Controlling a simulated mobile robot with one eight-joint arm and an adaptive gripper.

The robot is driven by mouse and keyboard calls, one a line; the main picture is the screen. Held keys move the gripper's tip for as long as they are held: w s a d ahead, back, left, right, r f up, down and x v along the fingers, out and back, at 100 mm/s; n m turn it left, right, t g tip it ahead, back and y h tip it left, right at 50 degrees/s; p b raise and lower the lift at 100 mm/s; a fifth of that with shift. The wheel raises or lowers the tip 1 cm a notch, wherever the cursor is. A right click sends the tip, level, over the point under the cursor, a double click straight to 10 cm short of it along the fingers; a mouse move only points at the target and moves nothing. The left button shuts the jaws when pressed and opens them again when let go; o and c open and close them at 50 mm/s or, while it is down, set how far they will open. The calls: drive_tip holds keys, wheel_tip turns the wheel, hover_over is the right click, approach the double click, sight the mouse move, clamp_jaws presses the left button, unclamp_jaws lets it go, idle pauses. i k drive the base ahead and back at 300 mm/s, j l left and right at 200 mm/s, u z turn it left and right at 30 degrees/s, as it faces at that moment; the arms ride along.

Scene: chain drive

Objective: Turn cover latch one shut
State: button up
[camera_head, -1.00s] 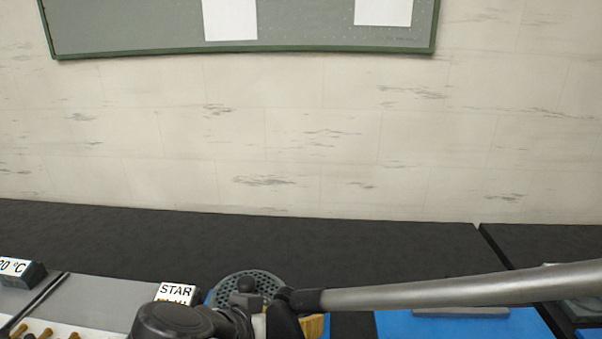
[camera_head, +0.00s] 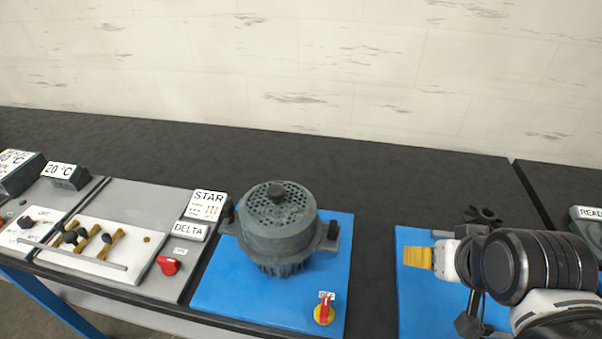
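The grey motor (camera_head: 285,240) stands on a blue plate (camera_head: 225,285). Its round perforated cover (camera_head: 280,205) sits on top, with a dark knob (camera_head: 276,193) at the centre. Dark lugs stand at the cover's left side (camera_head: 227,220) and right side (camera_head: 333,230). I cannot tell which part is cover latch one or how it is turned. My gripper (camera_head: 468,318) is at the lower right, apart from the motor, over the right blue plate (camera_head: 410,300). Its fingers are mostly hidden by my wrist. A yellow ridged piece (camera_head: 418,257) shows beside it; I cannot tell whether it is held.
A red-and-yellow switch (camera_head: 325,312) is at the motor plate's front corner. Left are a STAR/DELTA sign (camera_head: 207,206), a red switch (camera_head: 168,265) and a terminal panel (camera_head: 80,250). A dark star-shaped part (camera_head: 483,214) lies behind my arm. The black bench behind is clear.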

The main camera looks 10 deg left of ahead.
sight(228, 208)
drive_tip(key=u, duration=1.35)
drive_tip(key=i+j+u, duration=0.25)
drive_tip(key=i, duration=0.25)
drive_tip(key=j, duration=0.1)
